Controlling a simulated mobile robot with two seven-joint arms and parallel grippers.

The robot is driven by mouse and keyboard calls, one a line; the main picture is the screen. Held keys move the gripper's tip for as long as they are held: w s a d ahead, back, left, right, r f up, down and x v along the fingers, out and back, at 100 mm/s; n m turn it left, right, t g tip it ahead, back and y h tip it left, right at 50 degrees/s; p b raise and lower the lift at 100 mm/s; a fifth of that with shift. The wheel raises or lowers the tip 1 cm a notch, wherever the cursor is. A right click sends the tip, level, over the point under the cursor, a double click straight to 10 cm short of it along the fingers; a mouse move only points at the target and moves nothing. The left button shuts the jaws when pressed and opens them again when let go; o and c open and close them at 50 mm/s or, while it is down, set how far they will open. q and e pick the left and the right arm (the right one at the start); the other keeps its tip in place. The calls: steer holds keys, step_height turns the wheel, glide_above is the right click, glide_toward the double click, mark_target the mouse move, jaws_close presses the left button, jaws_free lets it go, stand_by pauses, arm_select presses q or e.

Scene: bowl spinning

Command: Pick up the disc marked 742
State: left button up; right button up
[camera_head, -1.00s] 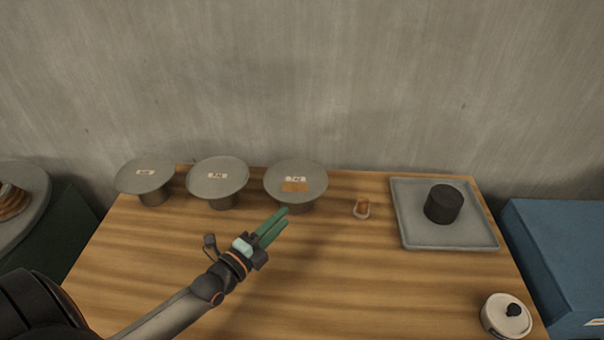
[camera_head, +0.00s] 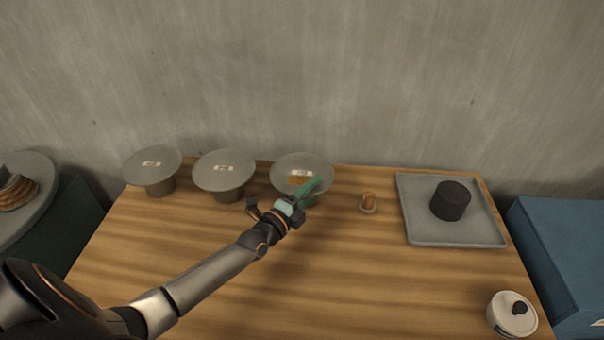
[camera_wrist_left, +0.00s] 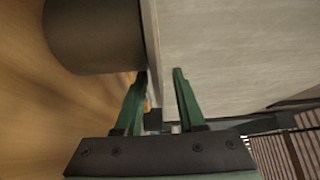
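The rightmost of three grey discs on pedestals (camera_head: 290,163) carries a white label, which seems to read 742, and an orange-brown patch. Its label is too small now to read surely. My left gripper (camera_head: 313,185) is at this disc's front right edge, its green fingers overlapping the rim in the head view. In the left wrist view the fingers (camera_wrist_left: 159,73) are apart, with a thin grey edge, seemingly the disc's rim (camera_wrist_left: 152,40), between them. The dark pedestal (camera_wrist_left: 95,35) is beside it. Contact cannot be told. My right gripper is out of view.
The middle disc (camera_head: 225,180) and left disc (camera_head: 152,174) stand alongside. A grey tray (camera_head: 425,235) holds a black cylinder (camera_head: 450,201). A white lidded pot (camera_head: 508,318) is front right.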

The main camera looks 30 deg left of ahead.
arm_select(q)
steer(key=shift+w, duration=0.1)
jaws_close()
stand_by(1.4)
